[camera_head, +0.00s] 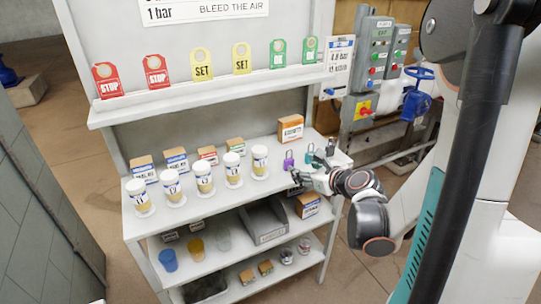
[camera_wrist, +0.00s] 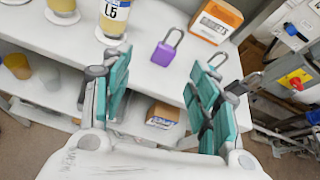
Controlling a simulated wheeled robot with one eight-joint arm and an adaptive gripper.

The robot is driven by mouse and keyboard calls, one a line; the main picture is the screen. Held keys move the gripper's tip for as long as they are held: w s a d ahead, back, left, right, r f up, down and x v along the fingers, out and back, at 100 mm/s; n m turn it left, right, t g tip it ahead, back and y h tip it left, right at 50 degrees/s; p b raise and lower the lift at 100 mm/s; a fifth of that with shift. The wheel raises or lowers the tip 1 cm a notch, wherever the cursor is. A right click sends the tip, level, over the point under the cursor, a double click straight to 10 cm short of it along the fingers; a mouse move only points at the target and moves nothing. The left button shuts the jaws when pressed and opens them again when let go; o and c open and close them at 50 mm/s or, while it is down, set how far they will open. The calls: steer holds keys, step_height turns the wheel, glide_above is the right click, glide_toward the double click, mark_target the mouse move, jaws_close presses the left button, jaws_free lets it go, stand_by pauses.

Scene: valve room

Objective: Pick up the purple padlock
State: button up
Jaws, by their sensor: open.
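The purple padlock (camera_head: 289,160) stands on the upper shelf, near its right end. In the wrist view the purple padlock (camera_wrist: 163,55) shows its whole body and its grey shackle, which points away from me. My gripper (camera_head: 303,181) is at the front edge of the shelf, just in front of the padlock. In the wrist view my gripper (camera_wrist: 160,75) has its teal-padded fingers spread wide and holds nothing. The padlock lies beyond the fingertips, between their lines, apart from both.
An orange-and-white box (camera_wrist: 216,20) stands behind the padlock. A teal padlock (camera_head: 309,154) and a dark padlock (camera_head: 330,148) stand to its right. Several labelled cups (camera_head: 233,169) stand to the left. A lower shelf holds a grey bin (camera_head: 263,222) and a box (camera_wrist: 162,115).

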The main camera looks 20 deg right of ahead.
mark_target(290, 162)
steer(key=w+f, duration=0.1)
steer(key=w, duration=0.1)
steer(key=w+f+m+b, duration=0.1)
steer(key=w, duration=0.2)
steer(key=w+d+f+m+b, duration=0.1)
steer(key=w+f, duration=0.1)
steer(key=shift+w, duration=0.35)
steer(key=b+x, duration=0.2)
steer(key=x, duration=0.3)
steer(key=shift+d+f+b, duration=0.1)
steer(key=shift+f+b, duration=0.05)
steer(key=shift+b, duration=0.15)
steer(key=c, duration=1.1)
